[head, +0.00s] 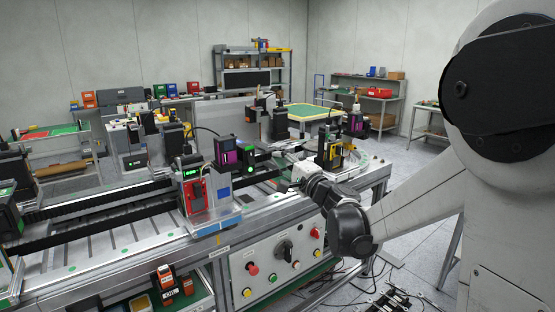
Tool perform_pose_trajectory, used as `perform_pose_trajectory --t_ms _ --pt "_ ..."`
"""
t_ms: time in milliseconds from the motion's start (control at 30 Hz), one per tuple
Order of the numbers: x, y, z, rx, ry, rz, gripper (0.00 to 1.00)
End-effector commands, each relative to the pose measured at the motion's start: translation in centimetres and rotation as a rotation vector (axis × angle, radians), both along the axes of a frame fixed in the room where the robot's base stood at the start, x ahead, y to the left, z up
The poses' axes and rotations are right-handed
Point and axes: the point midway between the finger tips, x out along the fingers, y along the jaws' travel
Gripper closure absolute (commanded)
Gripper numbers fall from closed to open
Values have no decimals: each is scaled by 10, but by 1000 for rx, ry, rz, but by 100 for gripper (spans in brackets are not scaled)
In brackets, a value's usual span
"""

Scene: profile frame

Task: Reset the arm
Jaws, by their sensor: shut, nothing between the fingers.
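My arm comes in from the right edge, with a large white and black joint in the foreground. Its pale lower link slopes down to a dark wrist joint over the front right of the workstation. My gripper (297,173) is at the far end, above the right part of the bench (268,240). It is shut and empty. Its fingertips are small and hard to make out against the machinery behind them.
A red device (196,190) on a pale block stands left of my gripper. A black and yellow unit (330,153) stands just behind it. A control panel (270,264) with buttons faces front. Cables (345,278) lie on the floor. Shelves (252,72) stand at the back.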

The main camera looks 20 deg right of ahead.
Motion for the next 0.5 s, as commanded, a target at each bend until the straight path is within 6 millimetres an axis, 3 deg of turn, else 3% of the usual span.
perform_pose_trajectory --t_ms 233,500 --pt "-20 22 4 -102 24 39 100" --pt "-88 73 -3 -422 107 148 100"
